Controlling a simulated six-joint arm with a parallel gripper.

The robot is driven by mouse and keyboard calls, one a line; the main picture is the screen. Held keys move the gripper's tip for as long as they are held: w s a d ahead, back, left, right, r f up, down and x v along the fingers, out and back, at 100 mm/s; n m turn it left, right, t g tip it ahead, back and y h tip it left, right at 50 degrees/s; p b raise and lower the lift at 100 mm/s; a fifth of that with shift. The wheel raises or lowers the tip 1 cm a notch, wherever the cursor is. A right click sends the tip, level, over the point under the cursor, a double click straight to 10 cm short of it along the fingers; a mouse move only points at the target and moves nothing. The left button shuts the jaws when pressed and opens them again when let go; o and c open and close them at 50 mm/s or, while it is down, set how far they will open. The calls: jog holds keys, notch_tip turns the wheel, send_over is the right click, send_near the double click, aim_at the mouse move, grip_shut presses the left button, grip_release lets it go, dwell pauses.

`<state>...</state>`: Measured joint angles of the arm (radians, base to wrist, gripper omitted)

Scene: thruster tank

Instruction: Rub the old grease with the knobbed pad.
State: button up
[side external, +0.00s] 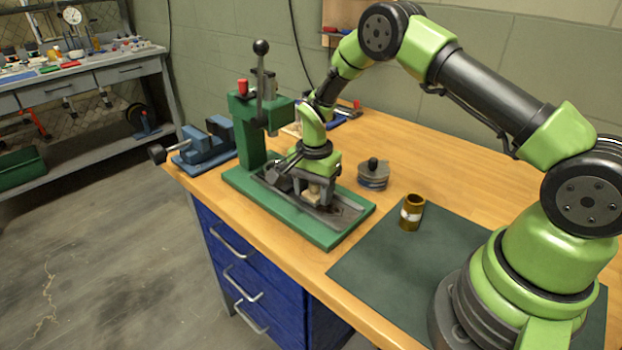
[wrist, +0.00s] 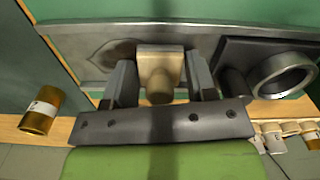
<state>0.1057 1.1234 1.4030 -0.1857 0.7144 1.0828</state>
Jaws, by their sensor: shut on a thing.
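My gripper (side external: 312,196) is shut on a tan, block-like piece, which I take to be the knobbed pad (side external: 314,190). In the wrist view the pad (wrist: 160,70) sits between the two fingers (wrist: 158,88), over the long metal plate (wrist: 62,42) of the green press. The old grease (wrist: 112,54) shows as a dark, rounded patch on that plate, just left of the pad. In the side view the grease (side external: 337,210) is a dark patch right of my gripper. Whether the pad's underside touches the plate is hidden.
The green press (side external: 247,135) with its lever stands left of my gripper. A dark block with a ring (wrist: 282,76) lies right of the pad. A grey disc with a black knob (side external: 373,176) and an amber cup (side external: 411,213) stand nearby. The dark mat (side external: 385,262) is mostly clear.

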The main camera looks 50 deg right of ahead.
aim_at(341, 216)
jog(key=shift+s+f, duration=0.1)
jog(key=shift+s, duration=3.45)
jog(key=shift+w, duration=3.9)
jog(key=shift+c, duration=0.3)
jog(key=shift+w, duration=0.2)
jog(key=shift+s+r, duration=0.1)
jog(key=shift+r, duration=4)
jog(key=shift+f, duration=0.1)
